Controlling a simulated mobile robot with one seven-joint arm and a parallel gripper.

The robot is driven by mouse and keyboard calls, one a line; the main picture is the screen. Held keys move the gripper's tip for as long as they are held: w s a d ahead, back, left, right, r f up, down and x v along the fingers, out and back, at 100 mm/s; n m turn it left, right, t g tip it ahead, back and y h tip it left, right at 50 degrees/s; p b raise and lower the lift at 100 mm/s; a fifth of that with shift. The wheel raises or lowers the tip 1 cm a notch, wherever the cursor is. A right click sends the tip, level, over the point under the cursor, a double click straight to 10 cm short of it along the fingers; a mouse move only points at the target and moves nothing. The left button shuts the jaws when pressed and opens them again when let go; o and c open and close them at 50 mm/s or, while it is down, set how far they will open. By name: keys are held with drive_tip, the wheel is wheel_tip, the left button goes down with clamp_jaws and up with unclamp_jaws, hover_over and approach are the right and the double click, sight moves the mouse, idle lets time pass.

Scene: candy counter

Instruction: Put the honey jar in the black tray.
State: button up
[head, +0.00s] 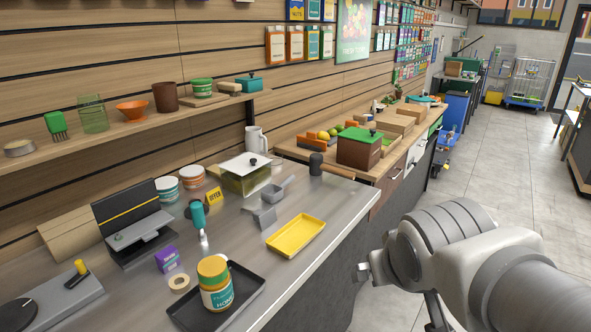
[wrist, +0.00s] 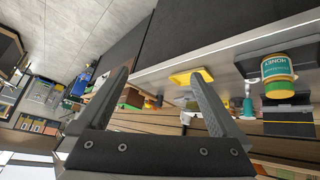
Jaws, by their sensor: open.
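The honey jar (head: 215,287), with a yellow-orange lid and a teal label, stands upright in the black tray (head: 248,284) at the front of the steel counter. In the wrist view the jar (wrist: 276,68) appears upside down at the right, with the dark tray (wrist: 285,45) at its base. My gripper (head: 362,272) is to the right of the counter in the head view, well apart from the jar and tray. In the wrist view its two fingers (wrist: 158,88) are spread with nothing between them.
A yellow tray (head: 296,236) lies right of the black tray. The floor (head: 495,160) beyond my arm is open.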

drive_tip(key=s+a+g+y, duration=0.1)
drive_tip(key=s+a+g, duration=0.1)
drive_tip(key=s, duration=0.4)
drive_tip(key=shift+s+a+m, duration=0.2)
drive_tip(key=shift+a+m, duration=0.05)
drive_tip(key=shift+m, duration=0.05)
wheel_tip(320, 180, up, 6)
drive_tip(key=p, duration=0.5)
drive_tip(key=shift+f+p, duration=0.1)
drive_tip(key=shift+p, duration=0.3)
